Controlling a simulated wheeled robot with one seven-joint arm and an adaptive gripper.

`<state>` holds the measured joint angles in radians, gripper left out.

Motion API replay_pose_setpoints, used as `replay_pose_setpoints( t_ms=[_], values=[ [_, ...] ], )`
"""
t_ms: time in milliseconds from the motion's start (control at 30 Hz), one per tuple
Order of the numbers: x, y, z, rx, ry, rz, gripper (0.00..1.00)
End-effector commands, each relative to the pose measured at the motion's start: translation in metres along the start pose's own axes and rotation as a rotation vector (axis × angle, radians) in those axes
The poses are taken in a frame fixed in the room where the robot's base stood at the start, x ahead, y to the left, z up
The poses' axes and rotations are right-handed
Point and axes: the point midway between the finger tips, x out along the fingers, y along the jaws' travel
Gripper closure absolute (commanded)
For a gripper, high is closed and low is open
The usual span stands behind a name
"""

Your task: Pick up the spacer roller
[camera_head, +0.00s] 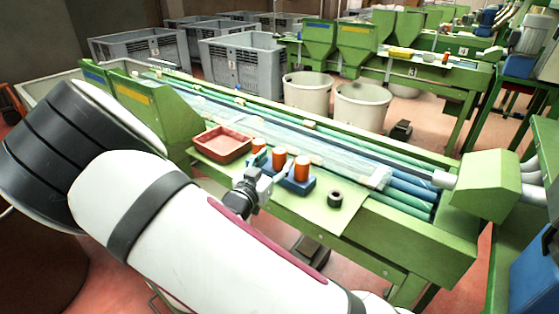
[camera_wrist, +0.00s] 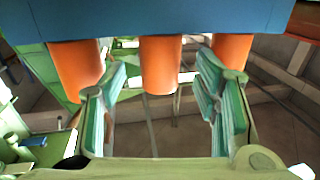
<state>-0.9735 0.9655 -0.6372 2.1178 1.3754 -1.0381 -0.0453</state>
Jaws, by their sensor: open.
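Three orange cylinders, roller-like, stand upright in a row in a blue holder (camera_head: 298,187) on the green machine's side shelf. They are the left one (camera_head: 258,146), the middle one (camera_head: 279,158) and the right one (camera_head: 301,169). Which item is the spacer roller is not marked. My gripper (camera_head: 258,185) is beside the row, on its near side. In the wrist view, my gripper (camera_wrist: 164,98) is open. The middle cylinder (camera_wrist: 160,66) appears between its two fingers, with the others to each side and the blue holder (camera_wrist: 160,18) across the top. I see no clear grip contact.
A dark, short ring-like roller (camera_head: 335,199) sits on the shelf to the right of the holder. A red tray (camera_head: 222,145) lies to the left. The conveyor with green and blue tubes (camera_head: 405,191) runs behind. The shelf's right part is mostly clear.

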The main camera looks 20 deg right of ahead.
Motion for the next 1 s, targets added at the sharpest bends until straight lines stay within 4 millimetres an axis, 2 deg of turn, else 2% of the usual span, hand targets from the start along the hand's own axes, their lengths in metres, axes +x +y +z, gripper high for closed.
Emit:
replay_pose_setpoints(
  t_ms=[100,200,433,467,667,700,1000],
  values=[
    [0.019,0.001,0.000,0.000,0.001,0.003,0.44],
    [0.030,0.001,0.000,0.001,0.000,0.002,0.44],
    [0.032,0.000,0.000,0.001,-0.001,0.000,0.44],
    [0.032,0.000,0.000,0.001,-0.001,0.000,0.49],
    [0.032,0.000,0.000,0.001,-0.001,0.000,0.94],
    [0.032,0.000,0.000,0.001,-0.001,0.000,0.98],
    [0.032,0.000,-0.001,0.001,0.000,0.000,0.98]
  ],
)
